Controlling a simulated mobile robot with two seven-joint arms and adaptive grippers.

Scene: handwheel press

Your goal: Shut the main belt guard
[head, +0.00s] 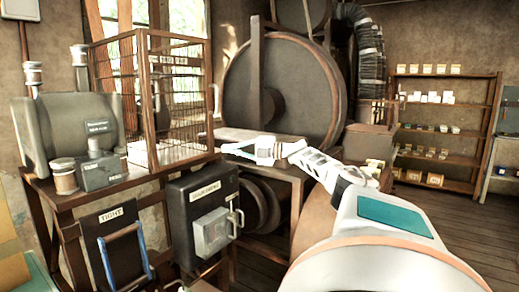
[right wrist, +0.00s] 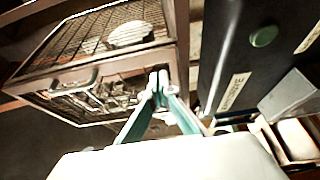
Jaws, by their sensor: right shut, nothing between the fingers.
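The belt guard appears to be the brown wire-mesh cage (head: 176,103) on the bench at left centre, with a label plate on its upper front. A thin upright handle shows at its right edge. I cannot tell for sure how far its mesh panel stands open. In the right wrist view a mesh-and-frame guard (right wrist: 92,62) with a metal handle fills the upper left. My right gripper (head: 226,148) is just right of the cage's lower corner. Its fingertips (right wrist: 158,85) are together and empty, close to the frame's corner; contact is unclear. My left gripper is not visible.
A large flywheel (head: 290,85) stands behind my right gripper. A dark control box (head: 205,205) with a grey switch housing hangs below the cage. A grey motor (head: 75,130) is at left. Shelves (head: 445,125) stand at the back right, with open floor before them.

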